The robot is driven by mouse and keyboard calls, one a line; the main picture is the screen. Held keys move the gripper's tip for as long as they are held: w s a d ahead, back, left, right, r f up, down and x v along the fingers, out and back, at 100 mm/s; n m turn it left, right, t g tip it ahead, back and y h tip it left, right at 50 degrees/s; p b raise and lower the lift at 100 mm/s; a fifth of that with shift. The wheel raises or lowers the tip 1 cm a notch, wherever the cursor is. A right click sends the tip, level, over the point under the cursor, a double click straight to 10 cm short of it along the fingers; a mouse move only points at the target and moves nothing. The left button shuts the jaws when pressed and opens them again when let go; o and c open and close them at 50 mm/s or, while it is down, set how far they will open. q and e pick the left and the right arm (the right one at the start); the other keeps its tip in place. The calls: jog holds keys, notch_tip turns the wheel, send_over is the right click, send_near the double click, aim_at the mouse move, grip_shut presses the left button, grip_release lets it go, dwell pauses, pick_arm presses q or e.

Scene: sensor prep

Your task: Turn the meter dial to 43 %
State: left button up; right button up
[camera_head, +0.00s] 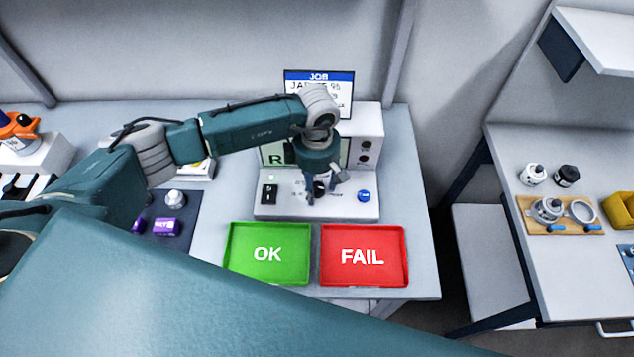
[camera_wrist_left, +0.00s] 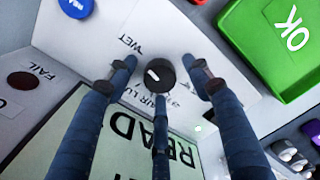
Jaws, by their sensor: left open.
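The meter (camera_head: 368,128) is a white console with a pale green screen, partly hidden behind my left arm. Its black dial (camera_head: 319,189) sits on the sloped front panel. In the left wrist view the dial (camera_wrist_left: 163,76) has a white pointer mark, with "WET" and partly covered "AIR" lettering near it. My left gripper (camera_head: 323,192) is over the dial, pointing down. In the wrist view its fingers (camera_wrist_left: 160,73) are spread on either side of the dial, with visible gaps and no clear contact. The screen's percentage is not readable. My right gripper is not visible.
A green OK tray (camera_head: 267,279) and a red FAIL tray (camera_head: 363,280) lie in front of the meter. A black switch (camera_head: 269,193) and a blue button (camera_head: 364,196) flank the dial. A job sign (camera_head: 318,77) stands behind. A dark mat (camera_head: 186,219) holds small items left.

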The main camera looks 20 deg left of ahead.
pick_arm(q)
jog(key=c, duration=1.1)
jog(key=shift+c, duration=0.2)
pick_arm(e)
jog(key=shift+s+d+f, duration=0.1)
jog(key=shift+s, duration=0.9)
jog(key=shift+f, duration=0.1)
